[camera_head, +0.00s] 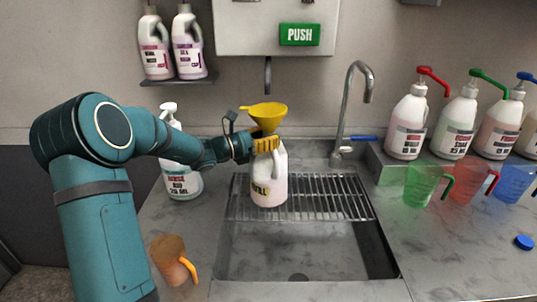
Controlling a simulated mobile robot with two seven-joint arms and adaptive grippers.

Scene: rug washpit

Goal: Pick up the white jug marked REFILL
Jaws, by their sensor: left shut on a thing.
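The white jug (268,194) with a dark label, only partly readable as "...ILL", stands upright on or just above the wire rack over the sink. A yellow funnel (267,113) sits at its mouth, under the spout of the wall dispenser. My left gripper (265,145) comes in from the left and is shut on the jug near its neck and handle top. The fingers hide part of the jug's neck. I cannot tell whether the jug's base touches the rack. My right gripper is not in view.
A wall dispenser with a green PUSH plate (300,34) hangs above. A spray bottle (181,180) and a brown cup (172,262) stand left of the sink. The tap (347,115) rises behind it. Pump bottles (408,127) and coloured measuring jugs (422,184) crowd the right.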

